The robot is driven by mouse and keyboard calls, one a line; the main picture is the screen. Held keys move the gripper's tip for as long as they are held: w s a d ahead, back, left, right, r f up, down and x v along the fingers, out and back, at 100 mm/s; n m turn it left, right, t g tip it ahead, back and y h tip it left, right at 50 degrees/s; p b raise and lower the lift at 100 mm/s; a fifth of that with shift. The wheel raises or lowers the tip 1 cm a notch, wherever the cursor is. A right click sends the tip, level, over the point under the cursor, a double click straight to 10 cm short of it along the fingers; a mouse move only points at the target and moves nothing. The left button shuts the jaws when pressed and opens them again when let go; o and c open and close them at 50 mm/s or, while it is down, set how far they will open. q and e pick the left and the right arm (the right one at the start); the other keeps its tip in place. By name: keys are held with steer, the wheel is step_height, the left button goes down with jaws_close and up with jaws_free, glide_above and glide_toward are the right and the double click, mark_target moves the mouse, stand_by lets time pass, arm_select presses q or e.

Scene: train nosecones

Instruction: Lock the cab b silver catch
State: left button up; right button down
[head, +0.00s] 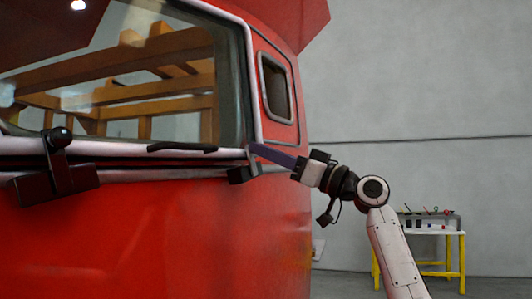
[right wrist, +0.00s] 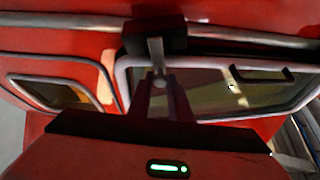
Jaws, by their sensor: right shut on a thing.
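The cab b silver catch (right wrist: 156,50) shows in the right wrist view as a short silver lever on a black block (right wrist: 153,34). The block also shows in the head view (head: 243,173), at the lower right corner of the cab's large window. My right gripper (right wrist: 161,84) is shut on the end of the silver lever. In the head view the right gripper (head: 254,151) reaches in from the right with its fingers at the catch. The fingers hide part of the lever there. My left gripper is not in view.
The red cab (head: 160,240) fills the left of the head view. A black bracket with a round knob (head: 60,139) sits at the window's lower left. A black handle (head: 183,148) lies along the sill. A yellow-legged table (head: 463,262) with small items stands behind, right.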

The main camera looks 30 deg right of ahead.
steer(key=shift+a+f, duration=0.1)
steer(key=shift+f, duration=0.05)
steer(key=c, duration=1.6)
jaws_free()
steer(key=b+v, duration=0.4)
steer(key=v, duration=0.6)
steer(key=shift+s, duration=0.15)
